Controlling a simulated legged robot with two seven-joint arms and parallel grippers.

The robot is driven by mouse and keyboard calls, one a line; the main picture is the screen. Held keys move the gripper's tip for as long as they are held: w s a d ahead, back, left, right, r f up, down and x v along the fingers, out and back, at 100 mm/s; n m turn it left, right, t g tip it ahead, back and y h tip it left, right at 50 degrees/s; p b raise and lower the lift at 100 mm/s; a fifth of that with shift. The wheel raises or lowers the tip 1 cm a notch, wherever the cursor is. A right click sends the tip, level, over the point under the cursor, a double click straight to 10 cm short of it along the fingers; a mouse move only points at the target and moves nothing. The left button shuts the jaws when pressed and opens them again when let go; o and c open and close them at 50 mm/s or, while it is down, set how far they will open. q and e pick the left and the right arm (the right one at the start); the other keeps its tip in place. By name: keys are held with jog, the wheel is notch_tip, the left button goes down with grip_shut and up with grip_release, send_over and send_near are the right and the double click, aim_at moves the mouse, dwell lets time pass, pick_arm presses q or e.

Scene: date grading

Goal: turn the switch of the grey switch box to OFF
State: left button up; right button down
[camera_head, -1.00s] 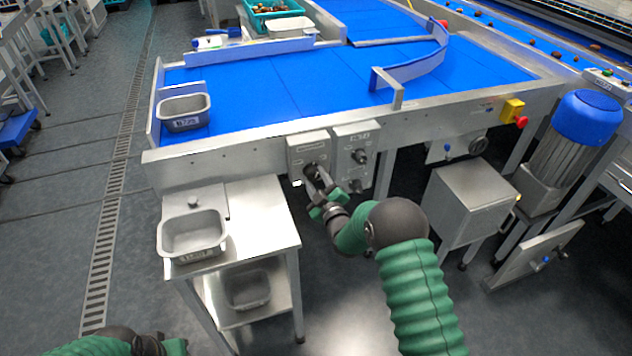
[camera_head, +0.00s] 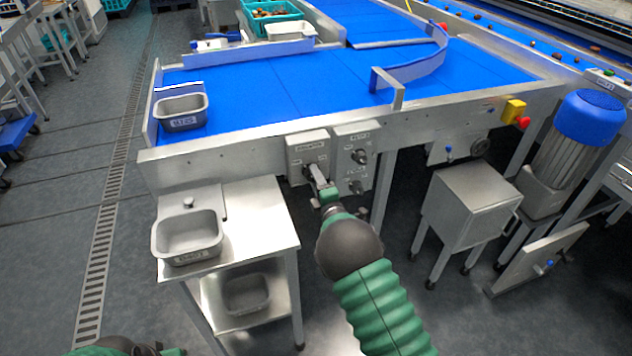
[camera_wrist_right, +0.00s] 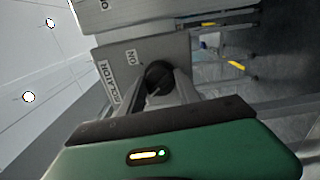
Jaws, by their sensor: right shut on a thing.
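The grey switch box (camera_head: 308,148) is mounted on the front beam of the blue-topped table. In the right wrist view the box (camera_wrist_right: 124,58) carries a lettered label and an ON mark, both seen turned. Its dark round switch (camera_wrist_right: 158,76) lies between the fingers of my right gripper (camera_wrist_right: 166,90), which is shut on it. In the head view my right gripper (camera_head: 315,178) reaches the lower part of the box and covers much of the switch. I cannot read the switch's setting or see an OFF mark. My left gripper (camera_head: 150,351) is only partly in view at the bottom left edge.
A second grey box (camera_head: 352,150) with knobs sits just to the right. A steel side table (camera_head: 255,215) with a grey tray (camera_head: 188,236) stands below left. A steel cabinet (camera_head: 468,205) stands to the right. A yellow-and-red stop button (camera_head: 515,112) is farther right.

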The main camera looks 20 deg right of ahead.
jog(key=shift+s+a+f+n, duration=0.1)
jog(key=shift+a+f+n, duration=0.15)
jog(key=shift+n, duration=0.45)
jog(key=shift+f+n, duration=0.15)
jog(key=shift+n, duration=0.15)
jog(key=c, duration=1.2)
grip_release()
jog(key=o, duration=0.3)
jog(key=shift+o, duration=0.2)
jog(key=shift+d+r, duration=0.1)
jog(key=shift+r, duration=0.15)
jog(key=s+p, duration=0.2)
jog(key=s, duration=1.4)
jog(key=shift+s+d, duration=0.25)
jog(key=shift+s, duration=0.1)
jog(key=shift+f, duration=0.1)
